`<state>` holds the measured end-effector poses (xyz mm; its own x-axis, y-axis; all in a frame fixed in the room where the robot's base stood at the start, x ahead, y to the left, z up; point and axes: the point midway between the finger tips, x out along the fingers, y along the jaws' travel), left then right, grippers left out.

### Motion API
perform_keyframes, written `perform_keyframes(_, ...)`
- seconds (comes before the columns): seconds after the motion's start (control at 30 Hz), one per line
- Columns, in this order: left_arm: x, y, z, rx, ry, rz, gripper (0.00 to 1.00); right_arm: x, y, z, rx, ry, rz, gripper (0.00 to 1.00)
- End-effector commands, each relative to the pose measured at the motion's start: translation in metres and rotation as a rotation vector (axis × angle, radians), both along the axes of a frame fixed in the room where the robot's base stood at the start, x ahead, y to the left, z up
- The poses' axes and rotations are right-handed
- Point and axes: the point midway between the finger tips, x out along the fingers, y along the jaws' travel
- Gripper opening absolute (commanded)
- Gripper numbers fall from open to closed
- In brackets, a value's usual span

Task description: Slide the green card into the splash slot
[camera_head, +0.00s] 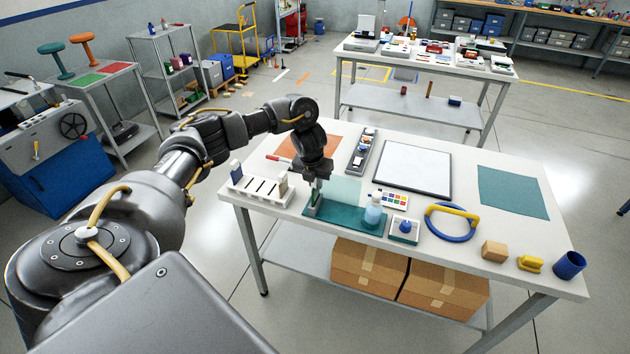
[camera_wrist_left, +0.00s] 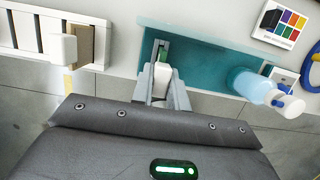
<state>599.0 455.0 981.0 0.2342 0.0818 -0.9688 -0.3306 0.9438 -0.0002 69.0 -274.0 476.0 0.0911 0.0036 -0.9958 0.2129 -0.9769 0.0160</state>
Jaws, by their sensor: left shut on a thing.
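My left gripper (camera_head: 315,192) is shut on a small upright piece with green and white faces, apparently the green card (camera_wrist_left: 162,54). It holds it at the left end of a teal tray (camera_head: 340,221) with a pale clear screen (camera_head: 342,189) behind. In the left wrist view the fingers (camera_wrist_left: 162,85) close around the piece over the tray (camera_wrist_left: 215,70). Its lower edge is hidden, so I cannot tell whether it sits in a slot. A spray bottle (camera_head: 374,210) stands on the tray's right part. My right gripper is not in view.
A white slotted rack (camera_head: 262,190) with upright cards stands left of the tray. A colour chart (camera_head: 392,199), a small dish (camera_head: 404,229) and a blue-yellow ring (camera_head: 452,222) lie to the right. The table's front edge is close. A whiteboard (camera_head: 413,167) lies behind.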

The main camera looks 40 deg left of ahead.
Motion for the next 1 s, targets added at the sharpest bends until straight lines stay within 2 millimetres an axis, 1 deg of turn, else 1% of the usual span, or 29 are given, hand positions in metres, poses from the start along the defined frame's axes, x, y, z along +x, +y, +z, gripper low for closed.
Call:
perform_keyframes(0.3, 0.000, 0.000, -0.009, 0.000, 0.000, 0.000, 0.00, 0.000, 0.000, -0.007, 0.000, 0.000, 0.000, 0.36)
perform_keyframes(0.33, 0.000, 0.000, -0.009, 0.000, 0.000, 0.000, 0.17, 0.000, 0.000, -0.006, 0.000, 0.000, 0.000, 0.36)
perform_keyframes(0.5, 0.000, 0.000, -0.008, 0.000, 0.000, 0.000, 0.39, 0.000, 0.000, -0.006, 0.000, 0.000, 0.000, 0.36)
perform_keyframes(0.53, 0.000, 0.000, -0.008, 0.000, 0.000, 0.000, 0.41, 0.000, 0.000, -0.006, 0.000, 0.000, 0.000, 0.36)
perform_keyframes(0.83, 0.000, 0.000, -0.005, -0.001, -0.001, 0.000, 0.41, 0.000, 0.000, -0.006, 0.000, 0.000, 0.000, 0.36)
perform_keyframes(0.93, -0.001, -0.001, 0.004, -0.001, -0.005, -0.003, 0.41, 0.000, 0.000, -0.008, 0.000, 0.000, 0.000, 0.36)
perform_keyframes(1.0, -0.004, -0.002, 0.015, -0.001, -0.005, -0.003, 0.41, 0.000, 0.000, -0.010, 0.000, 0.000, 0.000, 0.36)
